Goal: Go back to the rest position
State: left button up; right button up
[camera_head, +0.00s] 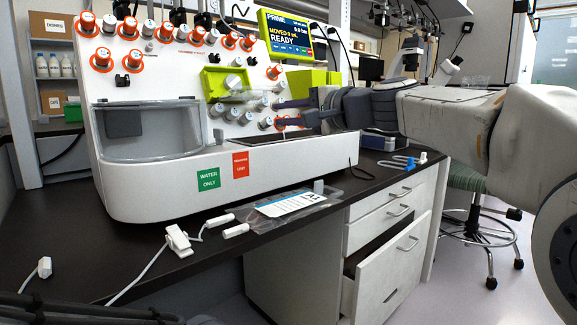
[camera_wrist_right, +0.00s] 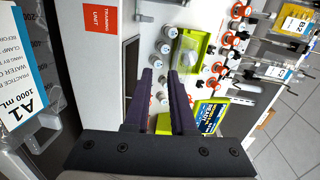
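My right gripper (camera_head: 277,112) reaches in from the right, in front of the right side of the white cell processor (camera_head: 245,150). Its two dark fingers are apart with nothing held between them. In the right wrist view the gripper (camera_wrist_right: 160,74) also shows open, its fingers pointing at the panel with grey and orange knobs and a lime-green holder (camera_wrist_right: 190,52). I cannot tell whether a fingertip touches the panel. My left gripper is not in view.
A clear bag with an A1 label (camera_head: 290,204) lies at the bench's front edge. White clamps (camera_head: 179,240) and tubing lie beside it. A lime-framed display (camera_head: 285,36) reads READY. A drawer (camera_head: 392,268) stands partly open; a stool (camera_head: 470,200) is at right.

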jog(key=s+a+f+n+g+h+p, duration=0.2)
jog(key=s+a+f+n+g, duration=0.15)
jog(key=s+f, duration=0.6)
jog(key=s+a+f+n+g+h+p, duration=0.25)
jog(key=s+f+n+g, duration=0.25)
jog(key=s+f, duration=0.5)
jog(key=s+d+f+n+g+h+p, duration=0.25)
jog(key=s+d+f+n, duration=0.2)
jog(key=s+f, duration=0.3)
jog(key=s+d+f+n+g+h+p, duration=0.1)
jog(key=s+d+f+n+h, duration=0.2)
jog(key=s+d+f, duration=0.45)
notch_tip(320, 180, up, 39)
jog(key=s+p, duration=0.2)
jog(key=p, duration=3.5)
jog(key=shift+a+h+p, duration=0.3)
jog(key=shift+a, duration=0.15)
jog(key=shift+a, duration=0.1)
